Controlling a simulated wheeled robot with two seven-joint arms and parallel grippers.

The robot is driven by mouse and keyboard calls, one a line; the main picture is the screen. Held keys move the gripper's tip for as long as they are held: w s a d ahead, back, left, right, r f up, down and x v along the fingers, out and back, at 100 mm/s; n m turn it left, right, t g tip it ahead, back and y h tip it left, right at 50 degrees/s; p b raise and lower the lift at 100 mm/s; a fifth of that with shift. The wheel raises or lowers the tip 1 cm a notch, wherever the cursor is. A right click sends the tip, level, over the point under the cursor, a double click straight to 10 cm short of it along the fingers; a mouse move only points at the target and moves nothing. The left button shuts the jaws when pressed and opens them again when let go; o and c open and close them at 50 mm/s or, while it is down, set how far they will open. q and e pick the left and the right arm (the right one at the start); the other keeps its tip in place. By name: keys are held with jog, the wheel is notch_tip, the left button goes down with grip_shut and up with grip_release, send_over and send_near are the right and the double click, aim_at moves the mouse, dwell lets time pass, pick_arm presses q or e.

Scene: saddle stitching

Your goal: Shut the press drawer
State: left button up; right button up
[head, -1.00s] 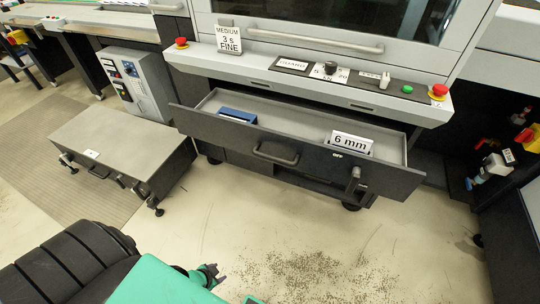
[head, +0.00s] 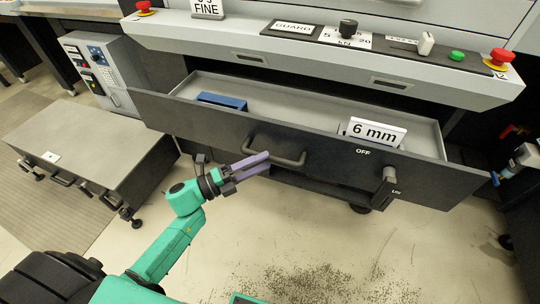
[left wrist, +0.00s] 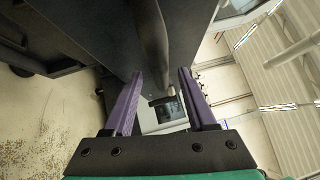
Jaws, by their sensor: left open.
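The press drawer (head: 220,132) is pulled out below the press's control panel. Its dark front carries a bar handle (head: 290,163) near the middle. My left gripper (head: 268,162) is open, with its purple fingers pointing right at the left part of the handle. In the left wrist view the dark handle bar (left wrist: 152,45) runs ahead of the gap between the open fingers (left wrist: 157,85). Nothing is seen held, and I cannot tell whether the fingers touch the handle. My right gripper is out of view.
The drawer holds a blue block (head: 222,101) and a "6 mm" sign (head: 377,132). A lever (head: 387,185) marked OFF sits on the front's right part. A low grey cabinet (head: 85,140) stands left. Floor below the drawer is open, with scattered specks.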

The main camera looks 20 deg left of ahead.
aim_at(271, 158)
pick_arm(q)
jog(key=x, duration=0.3)
jog(key=shift+w+d, duration=0.1)
jog(key=shift+d, duration=0.05)
grip_shut()
dwell(1.2)
